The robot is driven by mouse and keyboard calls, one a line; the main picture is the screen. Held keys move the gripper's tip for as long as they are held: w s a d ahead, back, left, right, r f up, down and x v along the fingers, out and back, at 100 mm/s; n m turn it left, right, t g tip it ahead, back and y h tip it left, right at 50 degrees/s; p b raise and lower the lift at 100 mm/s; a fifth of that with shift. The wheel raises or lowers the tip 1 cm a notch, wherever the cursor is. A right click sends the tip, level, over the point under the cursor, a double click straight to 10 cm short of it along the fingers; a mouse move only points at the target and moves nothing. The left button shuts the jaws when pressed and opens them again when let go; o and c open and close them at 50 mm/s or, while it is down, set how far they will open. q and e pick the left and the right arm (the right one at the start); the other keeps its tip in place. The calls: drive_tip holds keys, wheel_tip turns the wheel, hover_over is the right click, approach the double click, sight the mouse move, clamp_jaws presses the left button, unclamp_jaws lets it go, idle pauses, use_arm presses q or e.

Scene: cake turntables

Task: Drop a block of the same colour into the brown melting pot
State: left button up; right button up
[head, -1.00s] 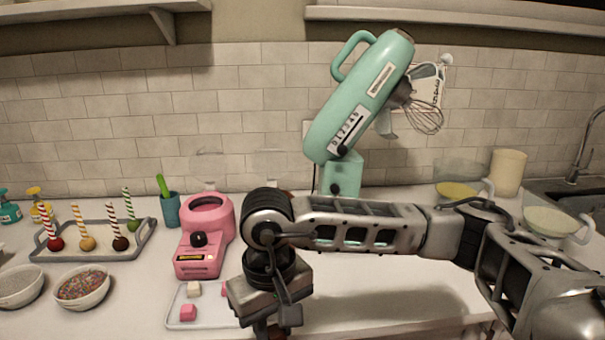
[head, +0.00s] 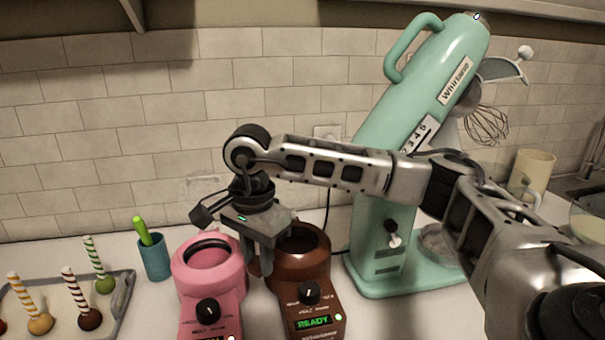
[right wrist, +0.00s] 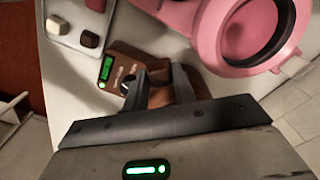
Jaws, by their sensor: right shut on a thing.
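The brown melting pot (head: 318,280) stands on the counter, its green display reading READY. Part of its body shows beyond my fingers in the right wrist view (right wrist: 125,62). My right gripper (head: 262,268) points down at the left edge of the brown pot's opening, between it and the pink melting pot (head: 207,275). In the right wrist view the gripper (right wrist: 160,88) is shut on a block. The fingers and the brown pot behind make the block's outline and colour hard to tell. My left gripper is out of view.
The pink pot also shows in the right wrist view (right wrist: 207,25). A tray (right wrist: 65,35) there holds a dark block (right wrist: 90,39) and a white block (right wrist: 57,24). The teal mixer (head: 385,210) stands right of the brown pot. A cup (head: 154,258) stands left.

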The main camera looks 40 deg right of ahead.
drive_tip(key=w+d+r+m, duration=0.2)
drive_tip(key=d+r+m, duration=0.4)
drive_tip(key=m, duration=0.7)
drive_tip(key=w+d+r+m, duration=0.25)
drive_tip(key=d+m, duration=0.55)
drive_tip(key=m, duration=0.6)
drive_tip(key=shift+n, duration=0.3)
drive_tip(key=shift+s+a+f, duration=0.1)
drive_tip(key=shift+s+f, duration=0.15)
drive_tip(key=shift+f, duration=1)
drive_tip(key=shift+s+f, duration=0.25)
drive_tip(key=shift+f, duration=0.95)
drive_tip(key=o, duration=1)
wheel_tip(320, 180, up, 16)
